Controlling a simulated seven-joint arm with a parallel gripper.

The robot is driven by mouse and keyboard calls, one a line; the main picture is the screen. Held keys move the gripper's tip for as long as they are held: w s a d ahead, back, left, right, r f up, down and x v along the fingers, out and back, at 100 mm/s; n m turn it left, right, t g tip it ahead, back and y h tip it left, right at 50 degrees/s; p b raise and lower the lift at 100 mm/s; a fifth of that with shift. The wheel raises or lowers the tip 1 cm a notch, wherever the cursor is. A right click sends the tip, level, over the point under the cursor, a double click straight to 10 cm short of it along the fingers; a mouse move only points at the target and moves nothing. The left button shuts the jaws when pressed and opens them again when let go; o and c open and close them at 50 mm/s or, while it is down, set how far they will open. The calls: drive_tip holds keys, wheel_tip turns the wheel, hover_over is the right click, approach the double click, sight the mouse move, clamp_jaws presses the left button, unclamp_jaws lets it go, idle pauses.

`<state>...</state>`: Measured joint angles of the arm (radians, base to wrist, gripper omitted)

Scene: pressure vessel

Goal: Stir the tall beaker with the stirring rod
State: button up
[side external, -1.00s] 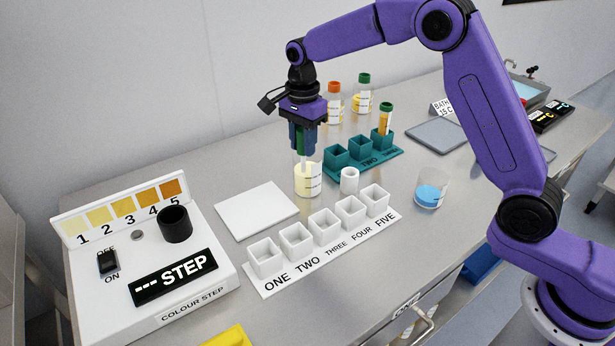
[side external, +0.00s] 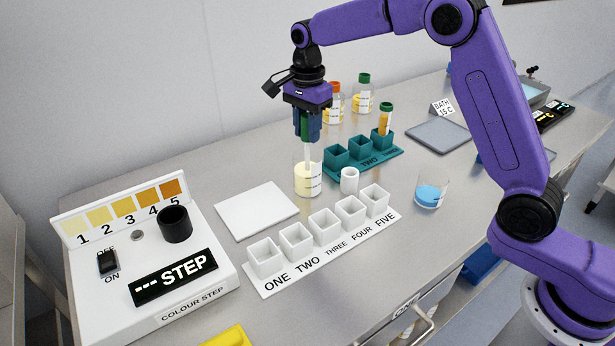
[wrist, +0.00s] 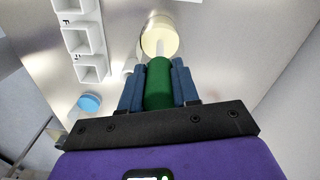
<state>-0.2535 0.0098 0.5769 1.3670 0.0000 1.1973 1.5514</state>
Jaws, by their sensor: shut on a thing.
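The tall beaker (side external: 309,183) stands upright on the bench and holds pale yellow liquid. In the wrist view its round top (wrist: 158,38) lies straight ahead of the fingers. My gripper (side external: 307,130) is above the beaker, shut on the green handle of the stirring rod (wrist: 158,85). The rod's pale shaft (side external: 307,155) points down into the beaker's mouth. I cannot tell how deep its tip is in the liquid.
A small white cup (side external: 349,181) stands close right of the beaker. The teal rack (side external: 375,158) is behind it, the white cup row (side external: 322,240) in front, a white tile (side external: 257,210) to the left. A low beaker of blue liquid (side external: 431,190) stands at the right.

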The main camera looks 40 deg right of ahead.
drive_tip(key=shift+r, duration=5.4)
